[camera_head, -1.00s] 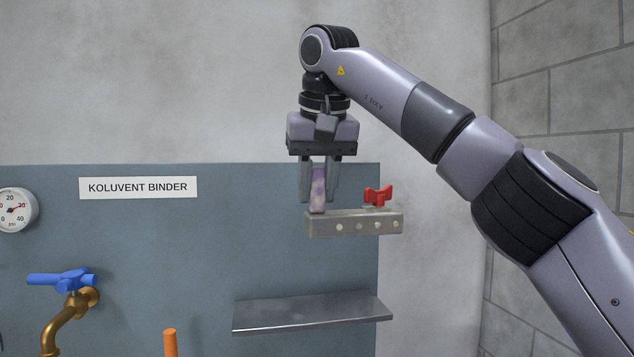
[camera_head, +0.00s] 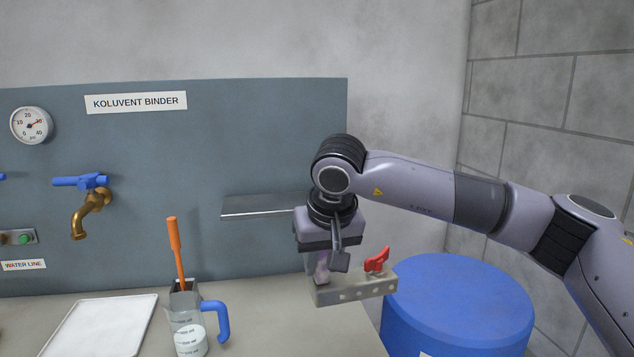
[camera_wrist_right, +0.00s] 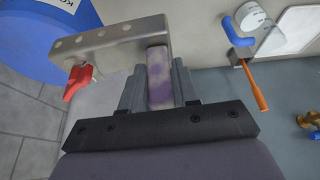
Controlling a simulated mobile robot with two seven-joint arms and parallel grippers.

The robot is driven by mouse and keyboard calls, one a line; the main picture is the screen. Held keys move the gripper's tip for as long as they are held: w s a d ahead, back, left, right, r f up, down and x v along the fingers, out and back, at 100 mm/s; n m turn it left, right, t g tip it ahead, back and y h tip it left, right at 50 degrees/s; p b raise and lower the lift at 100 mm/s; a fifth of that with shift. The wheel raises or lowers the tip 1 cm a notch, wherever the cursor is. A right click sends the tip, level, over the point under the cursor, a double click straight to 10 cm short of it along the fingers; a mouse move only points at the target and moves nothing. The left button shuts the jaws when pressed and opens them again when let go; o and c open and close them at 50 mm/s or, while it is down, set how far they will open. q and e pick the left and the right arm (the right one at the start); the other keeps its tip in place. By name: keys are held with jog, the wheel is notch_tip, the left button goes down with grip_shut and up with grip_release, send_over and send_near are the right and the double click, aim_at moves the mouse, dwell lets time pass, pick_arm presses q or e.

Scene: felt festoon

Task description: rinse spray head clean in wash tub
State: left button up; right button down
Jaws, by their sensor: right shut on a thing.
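The spray head (camera_head: 355,288) is a grey metal bar with a row of small holes, a red valve handle (camera_head: 377,260) and a short grip with purple stains (camera_wrist_right: 160,80). My right gripper (camera_head: 323,268) points down and is shut on this grip, with a finger on each side in the right wrist view. The bar hangs below the fingers, above the right end of the counter and beside the blue drum. No wash tub is clearly seen in these views. My left gripper is not in view.
A blue drum (camera_head: 460,300) stands right of the counter (camera_head: 270,320). A measuring jug (camera_head: 188,325) with white liquid, an orange-handled tool (camera_head: 176,250) and a white tray (camera_head: 100,325) are on the left. A metal shelf (camera_head: 262,206) and brass tap (camera_head: 90,210) are on the panel.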

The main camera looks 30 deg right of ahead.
jog(key=s+a+f, duration=0.1)
jog(key=s+f, duration=0.4)
jog(key=f, duration=0.4)
jog(key=s+a+f+n, duration=0.1)
jog(key=s+f, duration=0.4)
jog(key=f, duration=0.5)
jog(key=s+a+f+n, duration=0.1)
jog(key=s+f, duration=0.3)
jog(key=f, duration=0.5)
jog(key=shift+s+a+f+y, duration=0.25)
jog(key=shift+s+a+y, duration=0.15)
jog(key=shift+a, duration=0.05)
